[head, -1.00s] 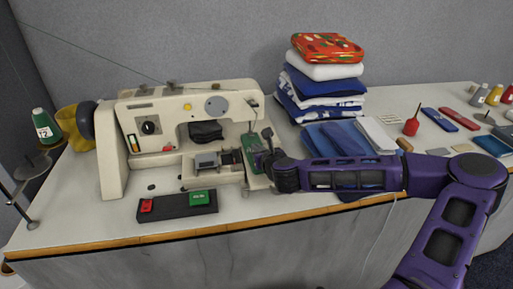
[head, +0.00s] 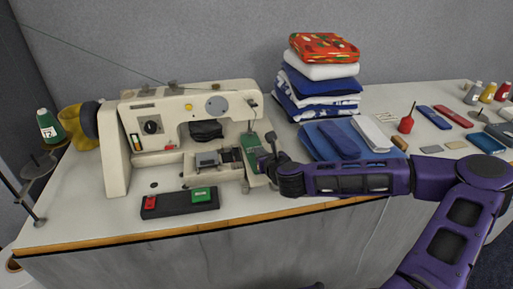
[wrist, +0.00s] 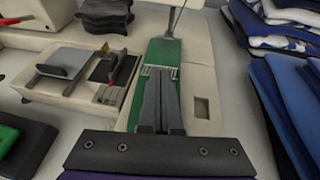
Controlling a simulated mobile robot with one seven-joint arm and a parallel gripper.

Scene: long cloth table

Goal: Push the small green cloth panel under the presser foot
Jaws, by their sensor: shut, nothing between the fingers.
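The small green cloth panel (head: 250,142) lies flat on the sewing machine's bed at its right end. In the wrist view the green panel (wrist: 160,52) is a long strip running away from me, its far end close to the presser foot (wrist: 172,24). I cannot tell whether its far edge is under the foot. My gripper (head: 268,140) is shut and empty, over the near part of the panel. In the wrist view my gripper's fingertips (wrist: 159,72) are together over the panel and hide part of it; contact is unclear.
The cream sewing machine (head: 117,150) stands left of my gripper. A control box with red and green buttons (head: 178,204) sits at the table's front edge. Folded blue cloth (head: 325,143) and a tall stack of cloths (head: 318,82) lie to the right, near my arm.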

